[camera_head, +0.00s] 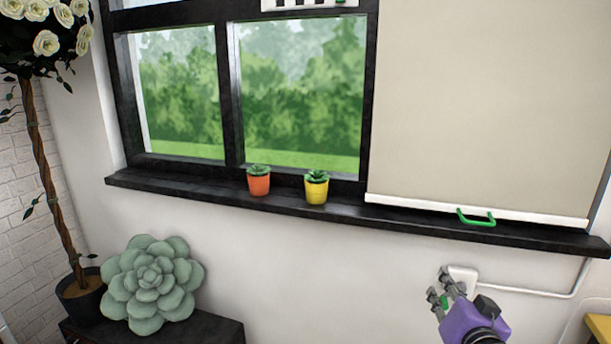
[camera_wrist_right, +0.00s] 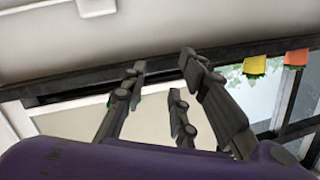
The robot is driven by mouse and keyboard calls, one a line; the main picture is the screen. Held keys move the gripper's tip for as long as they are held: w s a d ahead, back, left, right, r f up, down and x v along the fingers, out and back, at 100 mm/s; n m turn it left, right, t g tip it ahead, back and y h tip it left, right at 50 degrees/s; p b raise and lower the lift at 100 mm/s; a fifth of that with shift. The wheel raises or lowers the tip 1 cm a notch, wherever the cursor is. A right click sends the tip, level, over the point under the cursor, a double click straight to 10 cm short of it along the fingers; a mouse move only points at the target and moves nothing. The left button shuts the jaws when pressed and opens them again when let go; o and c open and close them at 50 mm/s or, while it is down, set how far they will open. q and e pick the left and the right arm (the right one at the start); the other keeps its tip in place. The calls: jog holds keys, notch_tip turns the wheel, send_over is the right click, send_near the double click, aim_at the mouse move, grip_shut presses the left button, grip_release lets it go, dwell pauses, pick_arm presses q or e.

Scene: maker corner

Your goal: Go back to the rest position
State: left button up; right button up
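My right gripper (camera_head: 438,284), with a purple body and dark grey fingers, is at the lower right of the head view. It is in front of the white wall, below the window sill and the green handle. In the right wrist view its fingers (camera_wrist_right: 158,76) stand apart with nothing between them, so it is open and empty. The green handle (camera_head: 477,219) is on the white bottom bar of the beige blind (camera_head: 490,100), just above the sill. My left gripper is not in either view.
An orange pot (camera_head: 259,184) and a yellow pot (camera_head: 316,190) stand on the dark sill (camera_head: 400,218). A large succulent (camera_head: 152,283) sits on a dark stand (camera_head: 215,332) at lower left, beside a rose tree (camera_head: 45,175). A white wall box (camera_head: 463,277) is behind my right gripper.

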jog(key=s+a+f+n+g+y+p, duration=0.1)
jog(key=s+a+f+n+g, duration=0.2)
jog(key=s+f, duration=0.55)
jog(key=s+a+f+n+y+p, duration=0.1)
jog(key=s+a+f+n, duration=0.25)
jog(key=s+f, duration=0.55)
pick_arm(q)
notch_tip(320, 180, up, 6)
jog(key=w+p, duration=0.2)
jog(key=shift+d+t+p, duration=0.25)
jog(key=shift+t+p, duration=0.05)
pick_arm(e)
jog(key=s+a+f+g, duration=0.2)
jog(key=s+f, duration=0.4)
jog(key=s, duration=0.6)
jog(key=s+a+f+g, duration=0.2)
jog(key=s+f, duration=0.4)
jog(key=s, duration=0.6)
jog(key=shift+s+a+f+m, duration=0.25)
jog(key=shift+a+m, duration=0.1)
jog(key=shift+a, duration=0.25)
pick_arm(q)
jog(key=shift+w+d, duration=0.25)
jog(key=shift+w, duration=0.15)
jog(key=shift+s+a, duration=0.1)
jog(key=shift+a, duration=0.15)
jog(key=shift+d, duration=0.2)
